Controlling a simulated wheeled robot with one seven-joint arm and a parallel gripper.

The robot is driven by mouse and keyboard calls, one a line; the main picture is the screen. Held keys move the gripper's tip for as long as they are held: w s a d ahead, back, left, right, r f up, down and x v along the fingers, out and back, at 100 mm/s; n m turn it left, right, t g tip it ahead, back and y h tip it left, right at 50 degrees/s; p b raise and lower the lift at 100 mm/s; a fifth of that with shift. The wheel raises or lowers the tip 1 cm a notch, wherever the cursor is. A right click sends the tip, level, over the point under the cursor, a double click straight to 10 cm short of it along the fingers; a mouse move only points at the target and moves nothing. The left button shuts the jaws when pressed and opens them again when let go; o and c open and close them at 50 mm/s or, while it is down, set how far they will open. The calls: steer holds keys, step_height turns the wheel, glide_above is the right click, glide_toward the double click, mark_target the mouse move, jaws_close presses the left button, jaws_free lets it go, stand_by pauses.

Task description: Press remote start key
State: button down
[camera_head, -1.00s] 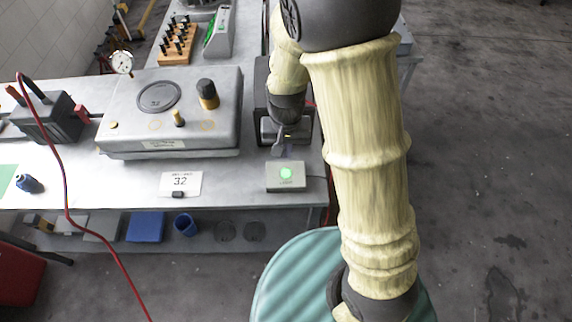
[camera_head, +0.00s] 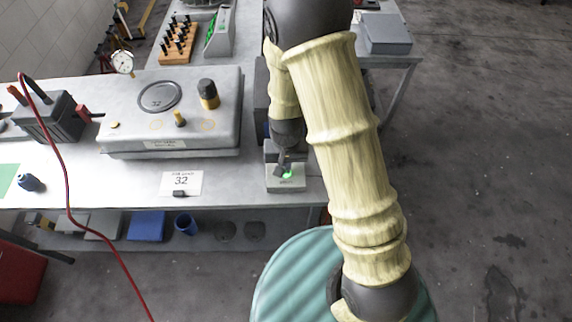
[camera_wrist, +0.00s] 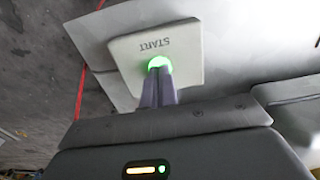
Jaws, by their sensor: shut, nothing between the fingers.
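The remote start key is a green lit round button (camera_wrist: 158,62) on a pale box (camera_wrist: 185,50) marked START. In the head view the box (camera_head: 288,186) sits near the front edge of the grey bench, with the button (camera_head: 287,175) partly hidden by my gripper. My gripper (camera_head: 281,170) is shut and empty, and points down at the button. In the wrist view its closed fingertips (camera_wrist: 158,70) overlap the near edge of the green glow. I cannot tell whether they touch the button or hover just above it.
A grey box unit with knobs (camera_head: 170,115) stands left of the start box. A card reading 32 (camera_head: 181,183) lies on the bench between them. A red cable (camera_head: 62,165) hangs at the left. The floor at the right is clear.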

steer(key=shift+s+f+b, duration=0.15)
steer(key=shift+f+b, duration=0.35)
steer(key=shift+f, duration=0.3)
steer(key=shift+s+d+f, duration=0.1)
steer(key=shift+s, duration=0.1)
steer(key=shift+r+p, duration=0.45)
steer(key=shift+r, duration=0.05)
step_height(320, 180, up, 14)
steer(key=p, duration=0.2)
steer(key=shift+w, duration=0.35)
steer(key=shift+w, duration=0.1)
